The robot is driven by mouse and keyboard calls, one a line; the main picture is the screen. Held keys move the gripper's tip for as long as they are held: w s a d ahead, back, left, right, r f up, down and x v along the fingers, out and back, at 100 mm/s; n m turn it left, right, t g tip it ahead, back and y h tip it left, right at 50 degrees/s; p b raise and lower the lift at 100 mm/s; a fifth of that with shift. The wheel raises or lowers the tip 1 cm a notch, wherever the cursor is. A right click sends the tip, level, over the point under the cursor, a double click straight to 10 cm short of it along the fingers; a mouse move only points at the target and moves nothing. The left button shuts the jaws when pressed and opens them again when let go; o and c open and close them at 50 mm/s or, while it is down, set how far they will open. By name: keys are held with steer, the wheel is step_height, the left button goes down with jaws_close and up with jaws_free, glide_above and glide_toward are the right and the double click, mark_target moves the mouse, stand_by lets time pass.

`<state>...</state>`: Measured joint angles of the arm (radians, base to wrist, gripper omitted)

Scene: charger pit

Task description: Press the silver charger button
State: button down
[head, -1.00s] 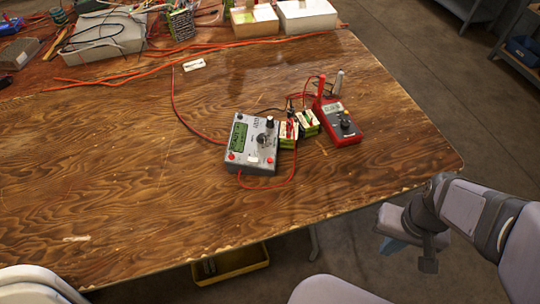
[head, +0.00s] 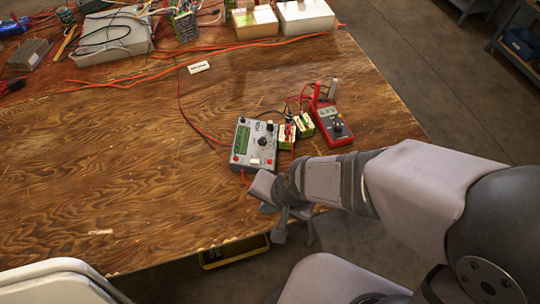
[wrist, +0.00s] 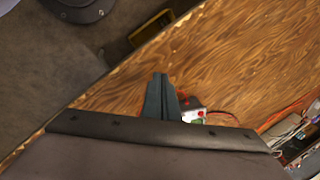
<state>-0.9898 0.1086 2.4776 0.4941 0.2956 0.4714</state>
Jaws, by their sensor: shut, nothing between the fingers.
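The grey charger (head: 262,133) lies on the wooden table, with a green display, a dark knob and red buttons on its face. A small pale button (head: 255,161) shows near its front edge; I cannot be sure it is the silver one. In the wrist view my fingers (wrist: 160,80) are together and empty. Part of the charger (wrist: 190,104) shows beside them there; the gripper hides the rest.
Green battery packs (head: 304,125) and a red multimeter (head: 331,123) with leads stand right of the charger. A red wire loops around the charger's left. Boxes and cables (head: 110,35) crowd the back. The left of the table (head: 90,160) is clear.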

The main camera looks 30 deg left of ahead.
steer(key=w+a+r+m+t+y, duration=0.2)
steer(key=w+a+r+m+t, duration=0.15)
steer(key=w+m, duration=0.55)
step_height(320, 180, up, 4)
steer(key=m+t, duration=0.4)
steer(key=m, duration=1)
glide_above(270, 161)
steer(key=d, duration=0.3)
steer(key=shift+s+f+g, duration=0.1)
steer(key=shift+f+g, duration=0.05)
steer(key=shift+g, duration=0.1)
steer(key=shift+f, duration=0.2)
steer(key=f+b, duration=0.2)
steer(key=a+f+b, duration=0.1)
steer(key=f+b, duration=0.1)
steer(key=f, duration=0.1)
steer(key=f+b, duration=0.3)
steer(key=shift+s+a+f, duration=0.15)
steer(key=shift+s+a, duration=0.15)
steer(key=shift+s+a+f+b, duration=0.1)
steer(key=shift+f+b, duration=0.7)
steer(key=shift+b, duration=0.15)
stand_by(1.0)
steer(key=shift+r+p, duration=0.55)
steer(key=shift+r, duration=0.2)
